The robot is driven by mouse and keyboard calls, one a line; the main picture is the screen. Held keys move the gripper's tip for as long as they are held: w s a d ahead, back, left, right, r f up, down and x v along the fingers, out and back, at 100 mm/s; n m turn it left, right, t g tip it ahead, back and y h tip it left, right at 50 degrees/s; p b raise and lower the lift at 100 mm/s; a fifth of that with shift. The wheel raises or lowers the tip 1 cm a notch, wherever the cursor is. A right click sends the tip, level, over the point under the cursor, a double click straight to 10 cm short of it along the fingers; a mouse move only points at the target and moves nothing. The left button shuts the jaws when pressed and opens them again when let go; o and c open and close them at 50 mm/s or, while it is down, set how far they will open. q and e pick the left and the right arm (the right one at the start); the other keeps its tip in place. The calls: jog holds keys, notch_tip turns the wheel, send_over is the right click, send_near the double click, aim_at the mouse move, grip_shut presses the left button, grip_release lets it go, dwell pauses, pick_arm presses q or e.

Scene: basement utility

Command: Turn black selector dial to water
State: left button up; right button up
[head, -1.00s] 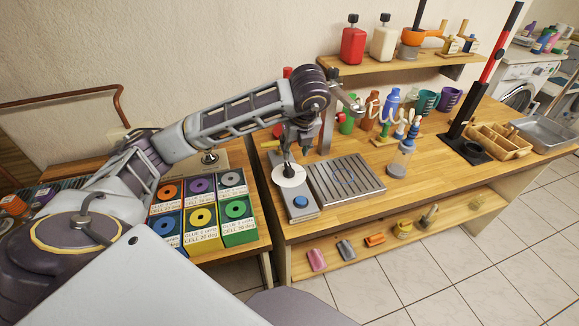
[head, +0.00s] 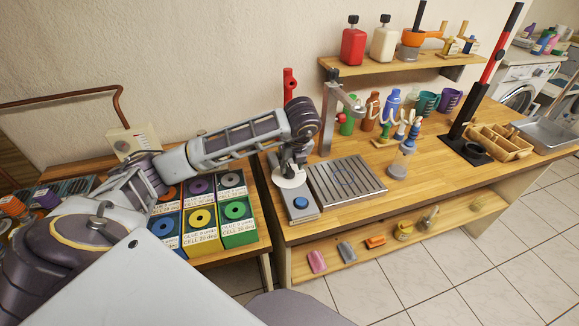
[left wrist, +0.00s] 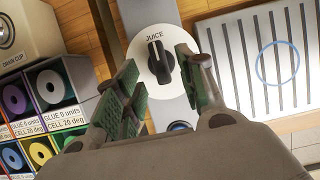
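The black selector dial (left wrist: 158,58) sits on a white disc (left wrist: 150,74) on a grey panel. The word JUICE is printed above the dial in the left wrist view. I see no other word on the disc. In the head view the white disc (head: 289,181) shows partly under my left gripper (head: 291,166), which covers the dial. In the left wrist view my left gripper (left wrist: 160,70) is open. Its green-padded fingers are on either side of the dial, with gaps between them and it. My right gripper is not in view.
A blue button (head: 300,202) is on the same panel, nearer me. A slotted drain tray (head: 345,183) lies to the right, with a grey spout (head: 345,97) behind. Boxes of coloured rings (head: 203,217) stand at the left. The wooden counter (head: 435,185) has bare room further right.

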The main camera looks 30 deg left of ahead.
aim_at(289, 168)
pick_arm(q)
jog(key=x, duration=0.3)
jog(key=shift+w+a+f, duration=0.15)
jog(key=shift+f, duration=0.3)
grip_shut()
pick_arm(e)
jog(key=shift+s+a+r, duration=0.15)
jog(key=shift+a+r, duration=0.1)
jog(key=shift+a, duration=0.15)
